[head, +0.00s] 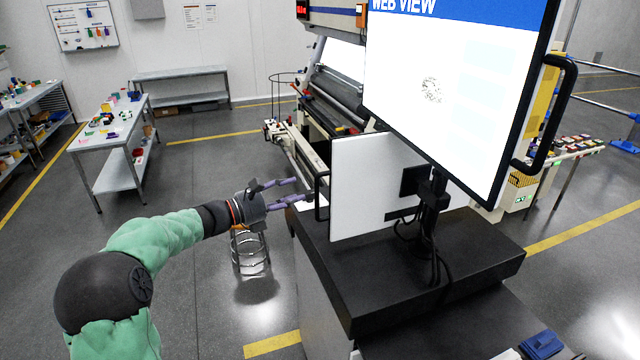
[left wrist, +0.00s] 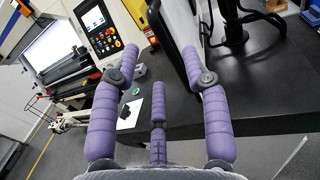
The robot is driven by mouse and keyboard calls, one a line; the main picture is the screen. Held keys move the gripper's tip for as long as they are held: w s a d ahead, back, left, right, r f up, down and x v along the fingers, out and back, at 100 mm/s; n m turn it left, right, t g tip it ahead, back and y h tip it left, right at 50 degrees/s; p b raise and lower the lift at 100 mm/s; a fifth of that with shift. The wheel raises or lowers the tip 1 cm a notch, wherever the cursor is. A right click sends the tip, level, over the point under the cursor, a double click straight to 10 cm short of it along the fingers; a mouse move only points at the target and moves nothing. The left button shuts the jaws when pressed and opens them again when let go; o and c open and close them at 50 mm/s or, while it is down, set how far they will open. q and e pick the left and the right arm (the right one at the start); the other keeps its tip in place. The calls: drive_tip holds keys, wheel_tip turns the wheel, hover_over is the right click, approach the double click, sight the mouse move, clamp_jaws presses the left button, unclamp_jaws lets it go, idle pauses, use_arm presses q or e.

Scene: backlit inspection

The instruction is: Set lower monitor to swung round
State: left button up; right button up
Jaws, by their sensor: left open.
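The lower monitor (head: 372,190) stands on a black console top (head: 470,250), turned so that its pale face is seen at a slant, with a black handle (head: 319,196) on its left edge. In the left wrist view, the monitor's dark edge and handle (left wrist: 165,38) show ahead, between the fingers. My left gripper (head: 292,193) is open and empty, just left of the handle; its purple fingers (left wrist: 160,65) are spread in the left wrist view. I cannot tell whether a finger touches the handle. My right gripper is not in view.
The larger upper monitor (head: 455,85) hangs over the console, with its own handle (head: 552,115). A stand post and cables (head: 428,215) rise behind the lower monitor. A wire stool (head: 250,250) stands under my left gripper. A control panel (left wrist: 97,28) is beyond.

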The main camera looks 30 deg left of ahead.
use_arm(q)
drive_tip(key=x, duration=0.8)
drive_tip(key=shift+f+p, duration=0.15)
drive_tip(key=shift+p, duration=0.15)
clamp_jaws()
